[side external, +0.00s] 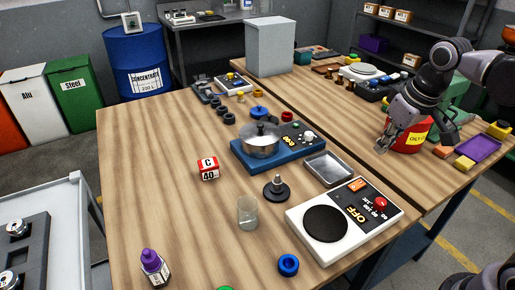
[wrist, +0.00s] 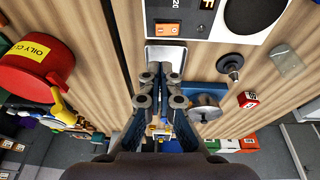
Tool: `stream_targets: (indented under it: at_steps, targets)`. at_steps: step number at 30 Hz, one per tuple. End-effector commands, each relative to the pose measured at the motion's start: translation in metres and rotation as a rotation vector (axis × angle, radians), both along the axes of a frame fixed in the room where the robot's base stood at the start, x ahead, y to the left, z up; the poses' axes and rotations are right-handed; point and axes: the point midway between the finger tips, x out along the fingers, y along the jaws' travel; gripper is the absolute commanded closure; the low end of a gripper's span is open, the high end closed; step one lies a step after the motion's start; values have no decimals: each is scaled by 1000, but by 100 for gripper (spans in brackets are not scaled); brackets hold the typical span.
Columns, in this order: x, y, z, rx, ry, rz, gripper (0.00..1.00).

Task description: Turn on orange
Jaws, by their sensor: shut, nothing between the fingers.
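A white hotplate unit (side external: 318,248) with a round black plate stands at the front right of the near table. Its panel carries an orange switch (side external: 357,186), a red knob (side external: 381,203) and the word OFF. In the wrist view the orange switch (wrist: 168,29) shows at the top, ahead of my fingers. Whether the switch is pressed is too small to tell. My gripper (side external: 381,148) is shut and empty, up and to the right of the unit in the side view, in front of a red can. In the wrist view my gripper (wrist: 165,72) points towards a metal tray (wrist: 165,51).
The metal tray (side external: 323,170) lies behind the white unit. A blue unit (side external: 244,160) with a pot (side external: 262,143) stands farther left. The red can (side external: 409,139) labelled OILY is beside my gripper. A glass beaker (side external: 247,213) and a dark stand (side external: 277,190) are left of the white unit.

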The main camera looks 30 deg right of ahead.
Motion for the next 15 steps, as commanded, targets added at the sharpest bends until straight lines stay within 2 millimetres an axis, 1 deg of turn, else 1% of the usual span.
stream_targets:
  at_steps: [3, 15]
  targets:
    - [5, -1, -16, 0, 0, -1, 100]
    - [20, -3, -64, 0, 0, -1, 100]
